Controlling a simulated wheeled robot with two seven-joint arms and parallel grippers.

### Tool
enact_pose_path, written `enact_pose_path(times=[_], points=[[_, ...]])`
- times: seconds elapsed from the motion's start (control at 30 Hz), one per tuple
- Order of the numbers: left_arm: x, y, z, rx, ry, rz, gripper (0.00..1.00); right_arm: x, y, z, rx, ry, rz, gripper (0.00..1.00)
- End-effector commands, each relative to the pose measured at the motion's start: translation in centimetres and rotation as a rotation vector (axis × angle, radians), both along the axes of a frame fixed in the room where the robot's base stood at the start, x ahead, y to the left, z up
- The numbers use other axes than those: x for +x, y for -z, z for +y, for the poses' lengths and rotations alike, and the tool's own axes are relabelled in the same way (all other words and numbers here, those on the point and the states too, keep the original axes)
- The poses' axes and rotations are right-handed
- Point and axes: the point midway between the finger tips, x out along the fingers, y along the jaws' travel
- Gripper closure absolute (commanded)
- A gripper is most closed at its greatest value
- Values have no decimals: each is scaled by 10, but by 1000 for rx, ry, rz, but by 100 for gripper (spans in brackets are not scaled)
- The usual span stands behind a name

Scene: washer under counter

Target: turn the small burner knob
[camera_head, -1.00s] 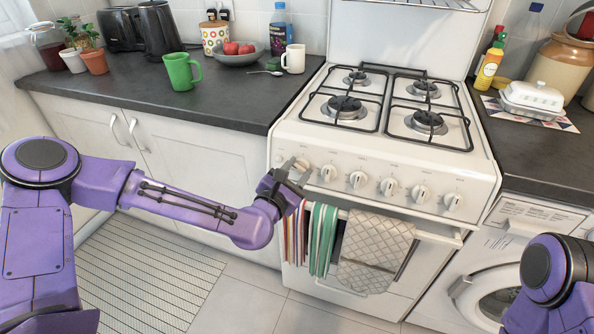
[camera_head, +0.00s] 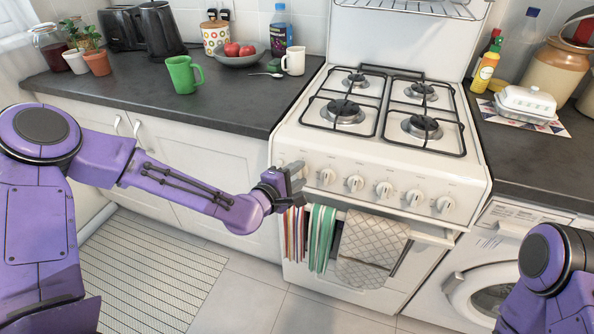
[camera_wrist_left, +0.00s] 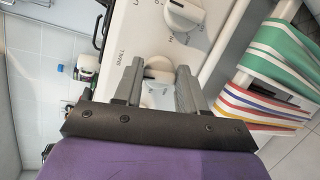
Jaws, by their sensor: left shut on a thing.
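The white stove (camera_head: 430,165) has a row of white knobs on its front panel. My left gripper (camera_head: 297,174) is at the left end of that row. In the left wrist view, the small burner knob (camera_wrist_left: 158,92) sits between the two grey fingers of my left gripper (camera_wrist_left: 157,86), beside the printed word SMALL. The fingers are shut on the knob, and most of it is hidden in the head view. The neighbouring knob (camera_head: 327,176) is free, just right of the gripper. My right gripper is out of view; only part of my right arm shows.
Striped towels (camera_head: 321,240) and a grey patterned cloth (camera_head: 370,248) hang on the oven rail just below my left gripper. The burner grates (camera_head: 385,105) are empty. A green mug (camera_head: 182,74) stands on the left counter. A washer (camera_head: 475,275) is at the right.

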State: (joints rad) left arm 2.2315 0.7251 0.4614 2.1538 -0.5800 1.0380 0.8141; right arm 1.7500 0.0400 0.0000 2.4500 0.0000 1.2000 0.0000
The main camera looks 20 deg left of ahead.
Motion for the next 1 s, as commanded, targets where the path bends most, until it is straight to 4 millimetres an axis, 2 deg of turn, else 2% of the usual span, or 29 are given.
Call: enact_pose_path(times=[0.4,0.97,1.0], points=[[0,0,0,178,47,-5,90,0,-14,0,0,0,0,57],[0,1,0,204,55,-6,90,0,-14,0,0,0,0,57],[0,1,0,204,55,-6,50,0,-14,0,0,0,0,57]])
